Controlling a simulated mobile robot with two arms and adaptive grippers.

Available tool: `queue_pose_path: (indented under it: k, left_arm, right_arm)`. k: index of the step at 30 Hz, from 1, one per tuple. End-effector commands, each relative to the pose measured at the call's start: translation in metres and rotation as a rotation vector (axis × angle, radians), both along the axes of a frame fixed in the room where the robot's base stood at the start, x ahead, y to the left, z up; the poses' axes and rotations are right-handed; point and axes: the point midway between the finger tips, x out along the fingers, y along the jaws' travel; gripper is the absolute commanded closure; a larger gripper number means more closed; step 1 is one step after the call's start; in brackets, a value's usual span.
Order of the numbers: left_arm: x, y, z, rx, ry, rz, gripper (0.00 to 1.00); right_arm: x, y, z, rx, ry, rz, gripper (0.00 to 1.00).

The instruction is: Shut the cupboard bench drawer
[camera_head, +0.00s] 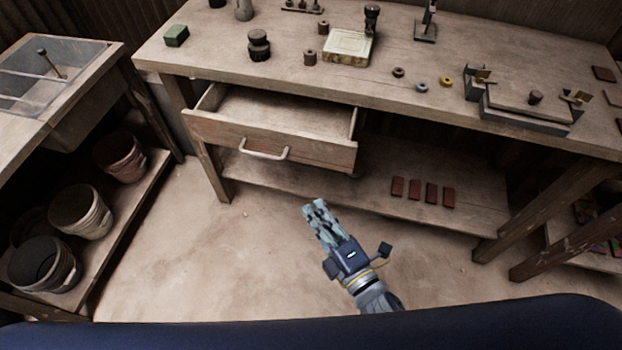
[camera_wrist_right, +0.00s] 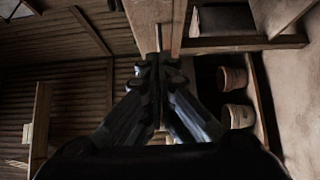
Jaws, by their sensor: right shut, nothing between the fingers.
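The bench drawer (camera_head: 270,140) is pulled out of the left part of the wooden bench (camera_head: 400,95). It is empty as far as I can see. A pale bar handle (camera_head: 264,154) is on its front. My right gripper (camera_head: 315,207) is shut and empty. In the head view it appears below and to the right of the drawer front, apart from the handle. In the right wrist view the closed fingers (camera_wrist_right: 157,62) point at a wooden surface; I cannot tell which part it is. My left gripper is not in view.
The bench top carries a green block (camera_head: 176,36), a pale box (camera_head: 348,47) and a metal press (camera_head: 525,108). Several red tiles (camera_head: 431,193) lie on the lower shelf. Buckets (camera_head: 80,210) stand on a shelf at left. The floor (camera_head: 230,250) before the drawer is clear.

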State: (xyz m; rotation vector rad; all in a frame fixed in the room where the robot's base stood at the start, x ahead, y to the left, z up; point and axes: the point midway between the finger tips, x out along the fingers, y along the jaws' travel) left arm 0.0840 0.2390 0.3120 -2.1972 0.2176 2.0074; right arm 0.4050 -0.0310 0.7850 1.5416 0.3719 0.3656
Motion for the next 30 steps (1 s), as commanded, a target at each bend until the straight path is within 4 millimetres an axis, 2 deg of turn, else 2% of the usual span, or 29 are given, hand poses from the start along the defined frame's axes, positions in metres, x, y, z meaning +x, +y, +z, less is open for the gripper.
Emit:
queue_pose_path:
  k: [5,18,24,30]
  left_arm:
    - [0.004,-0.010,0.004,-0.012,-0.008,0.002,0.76]
    - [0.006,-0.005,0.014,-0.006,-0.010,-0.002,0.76]
    - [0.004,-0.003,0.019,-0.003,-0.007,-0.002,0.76]
    - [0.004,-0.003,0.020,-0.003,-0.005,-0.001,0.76]
  right_arm:
    - [0.014,0.007,0.006,-0.005,-0.015,0.002,1.00]
    - [0.093,0.048,0.006,-0.003,-0.011,0.002,1.00]
    - [0.118,0.036,0.005,-0.005,-0.009,0.002,1.00]
    - [0.127,0.033,0.004,-0.004,-0.009,0.001,1.00]
